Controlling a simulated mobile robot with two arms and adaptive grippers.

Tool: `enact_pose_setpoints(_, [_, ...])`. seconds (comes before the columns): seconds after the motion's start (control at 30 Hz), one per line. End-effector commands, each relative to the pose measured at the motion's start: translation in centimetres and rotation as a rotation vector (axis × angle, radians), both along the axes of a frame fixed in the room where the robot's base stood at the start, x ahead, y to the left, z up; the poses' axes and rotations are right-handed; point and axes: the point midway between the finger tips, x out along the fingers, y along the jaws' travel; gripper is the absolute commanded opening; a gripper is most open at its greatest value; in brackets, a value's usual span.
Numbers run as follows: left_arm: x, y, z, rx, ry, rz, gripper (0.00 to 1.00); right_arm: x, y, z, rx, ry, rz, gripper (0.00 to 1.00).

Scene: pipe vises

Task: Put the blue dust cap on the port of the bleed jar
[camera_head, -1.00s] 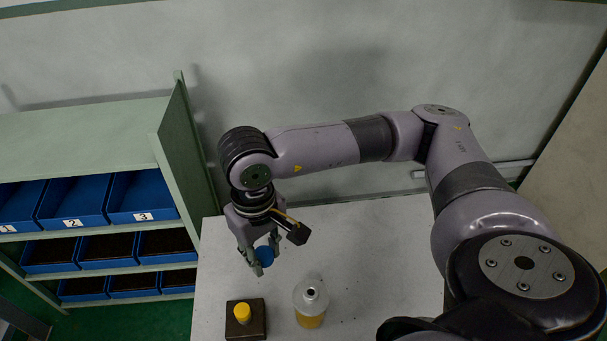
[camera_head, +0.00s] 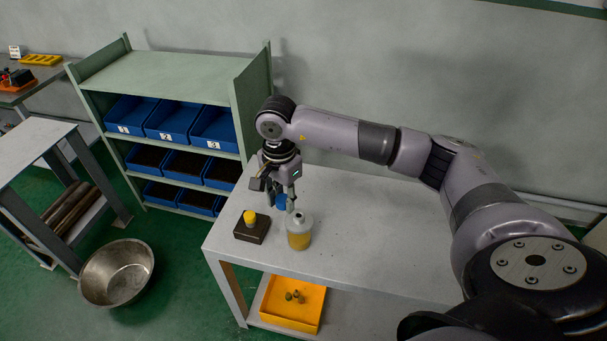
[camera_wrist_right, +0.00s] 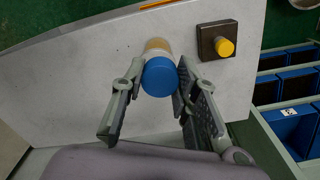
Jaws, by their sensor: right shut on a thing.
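My right gripper (camera_head: 284,202) is shut on the blue dust cap (camera_head: 281,202), pointing down over the table. In the right wrist view the cap (camera_wrist_right: 159,77) sits between the two fingers (camera_wrist_right: 155,85) and covers part of the bleed jar (camera_wrist_right: 157,46) behind it. In the head view the bleed jar (camera_head: 299,238), pale on top with amber contents, stands upright on the table just in front and to the right of the cap. The cap appears apart from the jar's port (camera_head: 298,217). My left gripper is not in view.
A dark block with a yellow cap (camera_head: 250,216) stands left of the jar on the white table (camera_head: 380,225). An orange tray (camera_head: 293,318) lies on the lower shelf. A rack with blue bins (camera_head: 172,121) stands behind left, and a metal bowl (camera_head: 117,272) is on the floor.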

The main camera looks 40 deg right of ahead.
Motion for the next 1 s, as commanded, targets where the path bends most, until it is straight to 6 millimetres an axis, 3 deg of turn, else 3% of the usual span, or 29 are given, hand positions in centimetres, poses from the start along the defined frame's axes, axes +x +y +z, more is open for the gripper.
enact_pose_setpoints(0.03, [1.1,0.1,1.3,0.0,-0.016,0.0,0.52,0.6,-1.5,-0.1,0.001,0.007,-0.146,0.08])
enact_pose_setpoints(0.1, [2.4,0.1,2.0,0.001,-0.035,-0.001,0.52,1.3,-3.2,-0.9,0.0,0.006,-0.315,0.08])
enact_pose_setpoints(0.3, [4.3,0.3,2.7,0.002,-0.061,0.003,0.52,2.0,-5.9,-2.3,0.002,0.001,-0.575,0.08])
enact_pose_setpoints(0.67, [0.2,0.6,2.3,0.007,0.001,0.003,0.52,2.1,-6.1,-2.6,0.002,-0.003,-0.6,0.08])
enact_pose_setpoints(1.0, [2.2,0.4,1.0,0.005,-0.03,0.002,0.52,2.1,-6.1,-3.7,0.001,0.001,-0.596,0.08])
